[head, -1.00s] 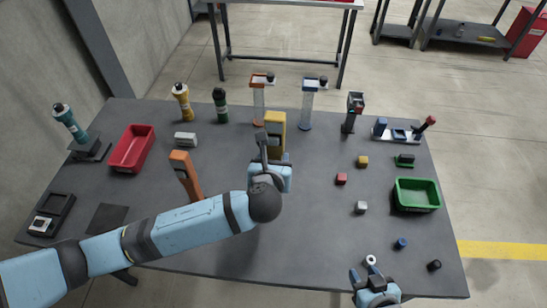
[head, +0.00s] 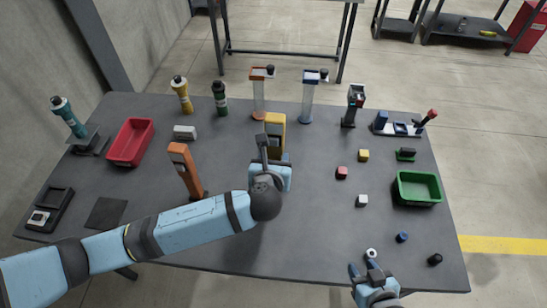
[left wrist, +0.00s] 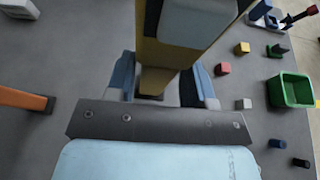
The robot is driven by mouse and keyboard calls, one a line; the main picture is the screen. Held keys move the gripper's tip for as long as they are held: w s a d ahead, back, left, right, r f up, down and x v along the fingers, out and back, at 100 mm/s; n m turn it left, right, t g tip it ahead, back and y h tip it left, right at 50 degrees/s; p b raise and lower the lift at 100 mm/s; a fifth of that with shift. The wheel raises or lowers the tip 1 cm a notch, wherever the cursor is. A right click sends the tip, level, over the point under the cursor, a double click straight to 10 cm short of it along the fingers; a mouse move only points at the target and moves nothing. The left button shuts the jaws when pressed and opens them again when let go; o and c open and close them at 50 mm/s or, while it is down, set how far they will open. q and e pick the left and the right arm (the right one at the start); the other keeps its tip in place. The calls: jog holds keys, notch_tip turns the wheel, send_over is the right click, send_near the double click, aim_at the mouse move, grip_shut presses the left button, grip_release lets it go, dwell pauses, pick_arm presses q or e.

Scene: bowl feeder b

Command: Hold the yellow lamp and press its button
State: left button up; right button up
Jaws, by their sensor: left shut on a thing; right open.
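The yellow lamp (head: 275,124) stands upright on the table, a tall yellow block with a grey panel. My left gripper (head: 275,158) is at its lower part, and its wrist hides some of the lamp. In the left wrist view the lamp (left wrist: 150,54) rises between the two blue fingers of the left gripper (left wrist: 160,86), which is shut on it. I cannot make out its button. My right gripper (head: 364,266) is open and empty at the table's front edge, close to a small white ring-shaped part (head: 371,253).
An orange upright block (head: 185,165) stands left of the lamp, above my left forearm. A red bin (head: 130,143) is at the left and a green bin (head: 418,188) at the right. Several small cubes lie right of the lamp. Bottles and clear columns line the back.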

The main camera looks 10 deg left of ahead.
pick_arm(q)
jog(key=shift+f+b, duration=0.75)
jog(key=shift+f, duration=1.4)
pick_arm(e)
jog(key=shift+a+f, duration=0.1)
jog(key=shift+f, duration=0.65)
pick_arm(q)
jog(key=shift+f+b, duration=1)
jog(key=shift+f, duration=1.5)
pick_arm(e)
jog(key=shift+f, duration=1.05)
pick_arm(q)
jog(key=o, duration=0.4)
jog(key=shift+s+f, duration=0.1)
jog(key=c, duration=0.6)
pick_arm(e)
jog(key=shift+c, duration=0.4)
grip_shut()
pick_arm(q)
jog(key=shift+f, duration=0.1)
